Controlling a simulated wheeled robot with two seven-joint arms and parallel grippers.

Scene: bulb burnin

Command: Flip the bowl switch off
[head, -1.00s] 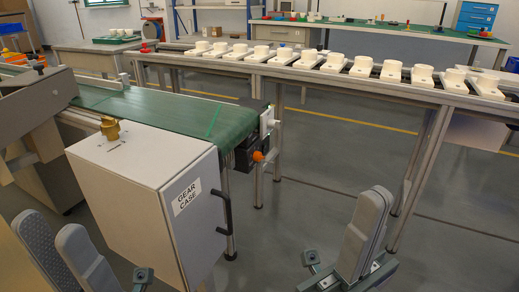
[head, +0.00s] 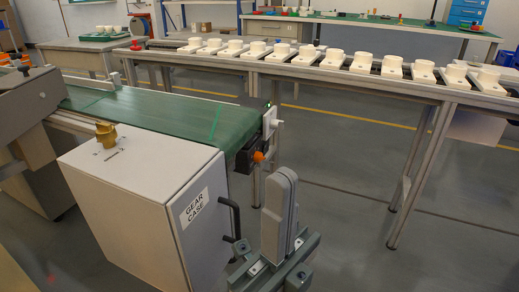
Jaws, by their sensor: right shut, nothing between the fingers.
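No part marked as a bowl switch can be made out. A brass-yellow knob (head: 106,133) stands on top of the white box labelled GEAR CASE (head: 120,180). An orange knob (head: 258,156) sits on a dark unit at the near end of the green conveyor, with a white fitting (head: 273,122) and a small green light above it. My right gripper (head: 284,180) is shut and empty, its fingers pointing up, just right of the box's black handle and lower in the picture than the orange knob. Whether it touches anything cannot be told. My left gripper is out of view.
The green conveyor belt (head: 150,110) runs behind the box. A long rail table (head: 345,84) with a row of white cup-topped bases crosses behind it. A back bench (head: 370,27) holds small items. Grey floor is open to the right of my gripper.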

